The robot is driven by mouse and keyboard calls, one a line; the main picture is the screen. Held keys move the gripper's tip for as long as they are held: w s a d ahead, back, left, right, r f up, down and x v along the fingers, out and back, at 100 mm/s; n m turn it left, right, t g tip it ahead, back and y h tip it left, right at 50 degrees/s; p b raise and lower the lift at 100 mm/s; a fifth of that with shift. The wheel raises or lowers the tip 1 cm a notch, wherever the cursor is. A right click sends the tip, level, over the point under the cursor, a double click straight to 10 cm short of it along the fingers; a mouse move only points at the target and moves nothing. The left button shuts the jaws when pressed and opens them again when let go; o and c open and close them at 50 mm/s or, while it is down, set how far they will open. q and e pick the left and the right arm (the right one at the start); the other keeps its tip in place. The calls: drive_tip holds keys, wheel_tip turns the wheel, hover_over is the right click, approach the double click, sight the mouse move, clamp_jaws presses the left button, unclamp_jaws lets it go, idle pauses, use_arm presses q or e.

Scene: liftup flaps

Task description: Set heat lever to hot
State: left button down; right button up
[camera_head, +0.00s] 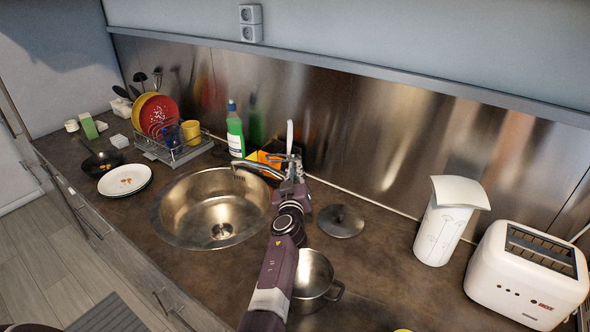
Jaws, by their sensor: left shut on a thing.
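The metal faucet (258,166) stands behind the round steel sink (205,232), its spout reaching left over the basin. Its heat lever is mostly hidden by my gripper and too small to make out clearly. My left gripper (292,178) is at the faucet body, to the right of the spout, and is shut on what looks like the lever. My right gripper is not in view.
A green bottle (235,132) and a dish rack (176,152) stand left of the faucet. A steel pot (311,281) and a lid (341,221) lie close to my left arm. A white container (441,232) and a toaster (528,277) stand at the right.

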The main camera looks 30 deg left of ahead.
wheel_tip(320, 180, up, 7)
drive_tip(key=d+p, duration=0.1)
drive_tip(key=p, duration=0.6)
use_arm(q)
drive_tip(key=w+d+m+g+b, duration=0.4)
drive_tip(key=w+m+g+b, duration=0.2)
drive_tip(key=m, duration=0.3)
drive_tip(key=shift+g+y+b, duration=0.4)
drive_tip(key=shift+g+b, duration=0.1)
drive_tip(key=shift+b, duration=0.4)
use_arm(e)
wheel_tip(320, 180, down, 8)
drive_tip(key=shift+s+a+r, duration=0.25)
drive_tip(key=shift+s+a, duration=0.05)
use_arm(q)
drive_tip(key=shift+r, duration=0.1)
drive_tip(key=c, duration=2.1)
unclamp_jaws()
drive_tip(key=shift+d, duration=0.1)
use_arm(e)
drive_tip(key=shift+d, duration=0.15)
